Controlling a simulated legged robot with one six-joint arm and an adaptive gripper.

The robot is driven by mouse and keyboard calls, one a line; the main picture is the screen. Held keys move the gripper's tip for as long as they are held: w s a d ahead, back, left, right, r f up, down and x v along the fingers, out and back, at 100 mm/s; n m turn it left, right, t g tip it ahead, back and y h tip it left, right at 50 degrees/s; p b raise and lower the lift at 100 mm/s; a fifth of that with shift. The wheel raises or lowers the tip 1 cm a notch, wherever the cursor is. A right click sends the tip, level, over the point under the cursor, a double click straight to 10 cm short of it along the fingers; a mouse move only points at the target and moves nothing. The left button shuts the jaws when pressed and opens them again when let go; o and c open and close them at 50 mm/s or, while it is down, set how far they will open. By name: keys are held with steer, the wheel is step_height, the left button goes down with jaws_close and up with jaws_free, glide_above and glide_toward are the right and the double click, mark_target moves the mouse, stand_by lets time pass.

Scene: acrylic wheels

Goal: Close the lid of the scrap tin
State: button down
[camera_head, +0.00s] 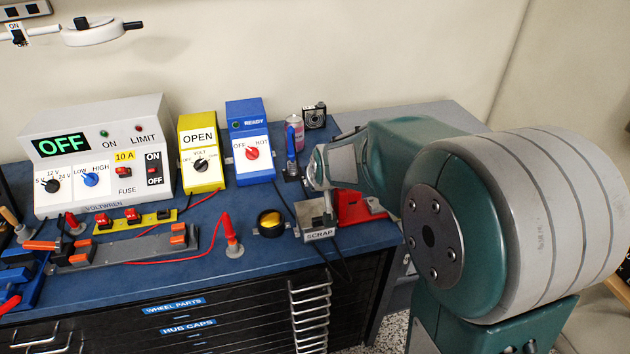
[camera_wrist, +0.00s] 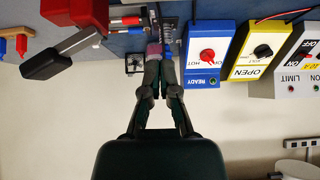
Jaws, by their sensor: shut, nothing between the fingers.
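The scrap tin (camera_head: 319,234) is a small grey box labelled SCRAP at the front edge of the blue bench top. Its top looks open, but I cannot make out clearly which grey part is its lid. My gripper (camera_head: 317,171) is above and behind the tin, apart from it, partly hidden by its own wrist in the head view. In the wrist view my gripper (camera_wrist: 161,72) has its fingers together, with nothing held. I cannot make out the tin in the wrist view.
A red stand (camera_head: 357,208) is right beside the tin.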

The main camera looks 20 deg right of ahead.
steer(key=shift+r, duration=0.15)
steer(key=s+r+g, duration=0.1)
steer(key=s+r, duration=0.2)
steer(key=s, duration=1.1)
steer(key=s+r+g, duration=0.1)
steer(key=s+r, duration=0.3)
steer(key=s, duration=1.1)
steer(key=shift+a+r+g, duration=0.3)
steer(key=shift+a, duration=0.1)
